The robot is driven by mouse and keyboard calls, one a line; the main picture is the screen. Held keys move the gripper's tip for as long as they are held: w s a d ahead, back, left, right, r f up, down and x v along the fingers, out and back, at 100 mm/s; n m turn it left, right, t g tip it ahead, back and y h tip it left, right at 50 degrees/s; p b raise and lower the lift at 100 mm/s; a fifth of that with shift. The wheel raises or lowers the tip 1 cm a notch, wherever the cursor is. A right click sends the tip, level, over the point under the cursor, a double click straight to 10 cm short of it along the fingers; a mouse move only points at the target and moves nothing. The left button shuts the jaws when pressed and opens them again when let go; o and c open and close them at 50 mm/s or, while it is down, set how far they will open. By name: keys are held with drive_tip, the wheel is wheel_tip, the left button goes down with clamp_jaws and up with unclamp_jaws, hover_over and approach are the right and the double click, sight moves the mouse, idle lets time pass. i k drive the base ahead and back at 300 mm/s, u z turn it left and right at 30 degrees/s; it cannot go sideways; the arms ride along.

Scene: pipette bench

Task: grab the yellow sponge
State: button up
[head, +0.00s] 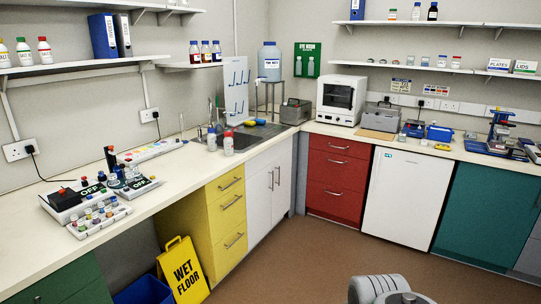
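Two small yellow items could be the yellow sponge, and both are too small to tell for sure. The other yellow item (443,147) lies flat near the front edge of the right bench, above the white under-counter unit. A grey part of my arm shows at the bottom edge, right of centre. My gripper is not in view.
Red- and white-capped bottles (228,143) stand in front of the sink (240,140). A white oven-like box (341,99) stands in the corner. A yellow wet floor sign (182,270) stands against the left cabinets. The brown floor (300,255) between the benches is clear.

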sight(248, 123)
drive_tip(key=z, duration=0.45)
drive_tip(key=i, duration=4.35)
drive_tip(key=u, duration=1.4)
drive_tip(key=i, duration=1.25)
drive_tip(key=u, duration=0.6)
